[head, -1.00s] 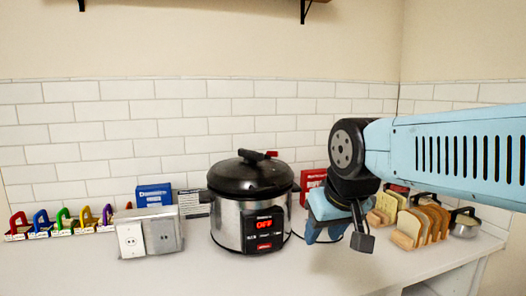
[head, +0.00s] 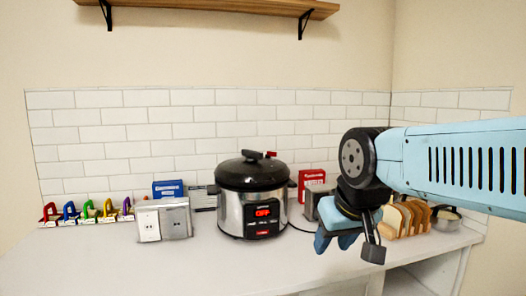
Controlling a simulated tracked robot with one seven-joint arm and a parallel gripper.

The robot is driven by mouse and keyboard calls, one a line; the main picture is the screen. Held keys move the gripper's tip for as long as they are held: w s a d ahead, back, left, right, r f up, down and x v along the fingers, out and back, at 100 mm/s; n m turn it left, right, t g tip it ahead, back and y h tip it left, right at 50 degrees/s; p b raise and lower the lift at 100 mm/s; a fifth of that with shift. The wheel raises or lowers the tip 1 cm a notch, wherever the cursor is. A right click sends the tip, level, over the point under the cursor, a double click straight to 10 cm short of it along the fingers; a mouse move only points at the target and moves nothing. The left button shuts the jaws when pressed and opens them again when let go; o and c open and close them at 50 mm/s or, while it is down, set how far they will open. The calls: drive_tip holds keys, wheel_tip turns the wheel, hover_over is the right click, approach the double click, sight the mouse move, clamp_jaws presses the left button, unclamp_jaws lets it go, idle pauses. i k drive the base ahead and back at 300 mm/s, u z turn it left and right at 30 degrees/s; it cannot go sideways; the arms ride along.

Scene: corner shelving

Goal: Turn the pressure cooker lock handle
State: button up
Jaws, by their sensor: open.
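The pressure cooker (head: 252,195) stands upright on the white counter, with a steel body, a black lid and a lit red "OFF" display. My gripper (head: 345,243) is to the right of the cooker and nearer to me, pointing down, open and empty. It is apart from the cooker and the handle. My wrist hides part of the counter behind it.
A socket box (head: 163,222), a blue box (head: 168,189) and several coloured padlock-like items (head: 88,212) stand left of the cooker. A red box (head: 312,180) is behind it at right. Sliced bread in a rack (head: 408,218) stands right of my gripper. A wooden shelf (head: 215,8) hangs above. The front counter is clear.

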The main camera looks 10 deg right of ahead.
sight(251, 156)
drive_tip(key=u, duration=0.2)
drive_tip(key=i, duration=0.9)
drive_tip(key=z, duration=0.1)
